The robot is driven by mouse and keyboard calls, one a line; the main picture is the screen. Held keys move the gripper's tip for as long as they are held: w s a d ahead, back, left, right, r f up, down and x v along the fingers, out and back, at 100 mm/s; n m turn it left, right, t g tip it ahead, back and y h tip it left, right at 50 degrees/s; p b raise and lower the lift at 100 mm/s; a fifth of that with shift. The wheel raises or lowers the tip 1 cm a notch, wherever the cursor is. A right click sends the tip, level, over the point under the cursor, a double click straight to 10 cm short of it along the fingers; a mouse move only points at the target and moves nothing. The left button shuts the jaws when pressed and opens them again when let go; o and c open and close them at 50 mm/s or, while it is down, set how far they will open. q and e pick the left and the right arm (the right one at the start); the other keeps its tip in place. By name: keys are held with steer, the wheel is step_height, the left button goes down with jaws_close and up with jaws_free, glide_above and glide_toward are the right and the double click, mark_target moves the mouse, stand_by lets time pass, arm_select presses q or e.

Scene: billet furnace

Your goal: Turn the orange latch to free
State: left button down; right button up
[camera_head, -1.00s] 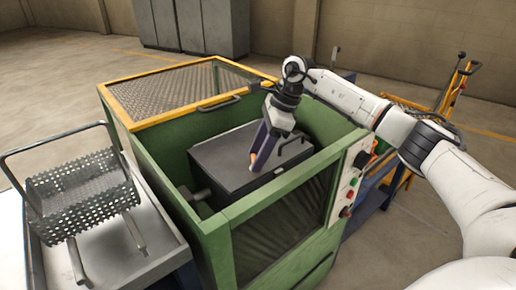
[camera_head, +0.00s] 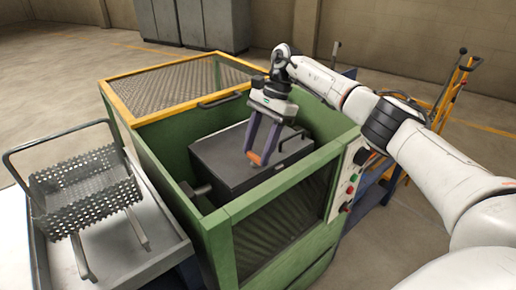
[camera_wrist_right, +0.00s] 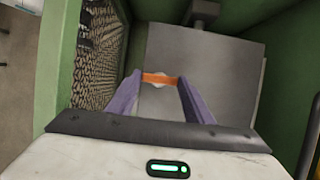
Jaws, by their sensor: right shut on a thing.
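The orange latch (camera_head: 255,158) sits on top of the dark grey box (camera_head: 222,160) inside the green machine. The fingers partly hide the latch in the head view. My left gripper is not in view.
A perforated basket (camera_head: 85,190) rests on a tray at left. Control buttons (camera_head: 351,179) are at the right.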

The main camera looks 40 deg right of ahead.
stand_by(0.4)
steer(key=o, duration=1.1)
steer(key=shift+c, duration=0.2)
steer(key=v, duration=1)
steer(key=shift+r+p, duration=0.2)
steer(key=shift+p, duration=0.15)
